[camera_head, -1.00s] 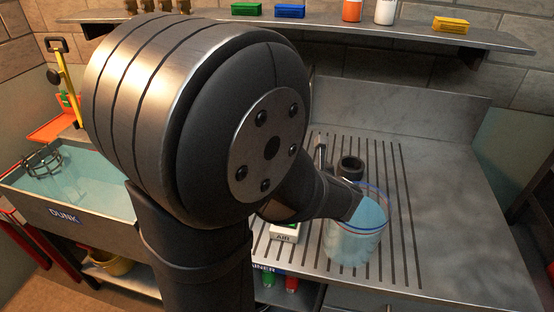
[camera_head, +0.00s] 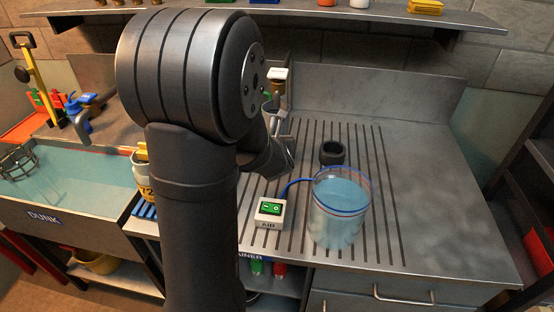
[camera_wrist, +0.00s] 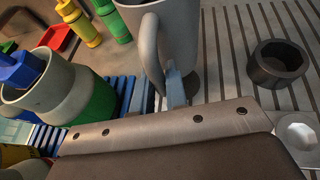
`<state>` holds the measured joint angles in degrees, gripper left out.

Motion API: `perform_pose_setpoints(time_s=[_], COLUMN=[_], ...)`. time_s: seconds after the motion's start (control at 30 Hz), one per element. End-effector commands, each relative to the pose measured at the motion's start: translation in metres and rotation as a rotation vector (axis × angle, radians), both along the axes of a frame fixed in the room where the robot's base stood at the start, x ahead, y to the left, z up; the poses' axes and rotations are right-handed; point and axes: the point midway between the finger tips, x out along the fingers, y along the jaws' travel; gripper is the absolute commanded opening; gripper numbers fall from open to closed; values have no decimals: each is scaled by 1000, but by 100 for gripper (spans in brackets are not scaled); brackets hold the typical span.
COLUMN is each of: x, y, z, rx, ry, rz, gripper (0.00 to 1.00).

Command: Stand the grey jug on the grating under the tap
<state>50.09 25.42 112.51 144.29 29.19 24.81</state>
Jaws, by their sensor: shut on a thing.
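The grey jug (camera_wrist: 178,28) shows at the top of the wrist view, with its curved handle toward the left and its upper part cut off. My gripper (camera_wrist: 175,88) is shut on the jug's handle. The jug hangs or stands by the slotted drainer; I cannot tell whether its base touches. In the head view my own arm hides most of the gripper and jug. A curved tap (camera_head: 82,122) rises behind the sink. Blue slatted grating (camera_head: 146,210) shows left of my arm, and also in the wrist view (camera_wrist: 125,88).
A clear tank of water (camera_head: 339,212) stands on the slotted counter beside a switch box (camera_head: 269,212). A dark ring (camera_head: 333,153) lies behind it. A green-and-grey pot (camera_wrist: 62,95) holding something blue stands left of the jug. The counter's right side is clear.

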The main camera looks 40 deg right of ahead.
Motion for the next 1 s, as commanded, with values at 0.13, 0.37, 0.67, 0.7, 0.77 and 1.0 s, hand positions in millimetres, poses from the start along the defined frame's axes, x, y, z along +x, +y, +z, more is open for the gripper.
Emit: perform_pose_setpoints(time_s=[0.13, 0.37, 0.67, 0.7, 0.77, 1.0], x=[4, 3, 3, 3, 3, 3], y=[-4, -4, -4, -4, -4, -5], z=[7, -30, -56, -61, -70, -86], rx=[1, 6, 4, 4, 4, 1], ry=[0, 2, 1, 2, 2, 0], rz=[-23, -28, -28, -28, -27, -27], gripper=[0, 0, 0, 0, 0, 0])
